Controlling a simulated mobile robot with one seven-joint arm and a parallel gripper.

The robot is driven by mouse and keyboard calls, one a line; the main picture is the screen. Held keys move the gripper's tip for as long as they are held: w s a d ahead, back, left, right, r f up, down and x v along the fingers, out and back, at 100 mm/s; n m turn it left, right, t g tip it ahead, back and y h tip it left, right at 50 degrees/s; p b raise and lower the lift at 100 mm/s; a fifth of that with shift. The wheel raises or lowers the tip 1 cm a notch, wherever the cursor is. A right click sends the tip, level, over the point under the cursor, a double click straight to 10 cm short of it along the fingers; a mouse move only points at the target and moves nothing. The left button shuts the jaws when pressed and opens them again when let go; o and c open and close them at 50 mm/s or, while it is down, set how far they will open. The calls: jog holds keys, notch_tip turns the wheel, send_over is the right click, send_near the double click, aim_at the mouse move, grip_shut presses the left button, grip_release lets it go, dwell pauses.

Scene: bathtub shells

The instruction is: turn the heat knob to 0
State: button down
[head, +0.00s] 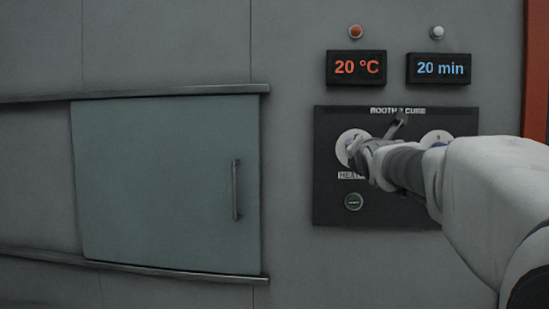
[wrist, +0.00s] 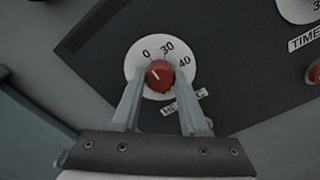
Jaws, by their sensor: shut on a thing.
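The heat knob (wrist: 159,76) is a round red knob with a pale mark, on a white dial (wrist: 134,64) numbered 0, 30 and 40. In the wrist view the mark points up and slightly left, roughly toward the 0 side. My gripper (wrist: 160,82) is shut on the knob, one finger on each side. In the head view my gripper (head: 362,151) covers the knob and most of its HEAT label; the white heat dial (head: 343,143) shows around it. The orange display (head: 357,67) above reads 20 °C.
A blue display (head: 439,68) reads 20 min. Orange (head: 355,31) and white (head: 436,32) lamps sit above. A sliding door (head: 160,180) stands left.

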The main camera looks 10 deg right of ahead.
dwell(0.5)
jog(key=shift+c, duration=2.1)
grip_release()
jog(key=shift+s, duration=0.1)
jog(key=b+v, duration=0.2)
jog(key=v, duration=1.5)
jog(key=shift+s, duration=0.1)
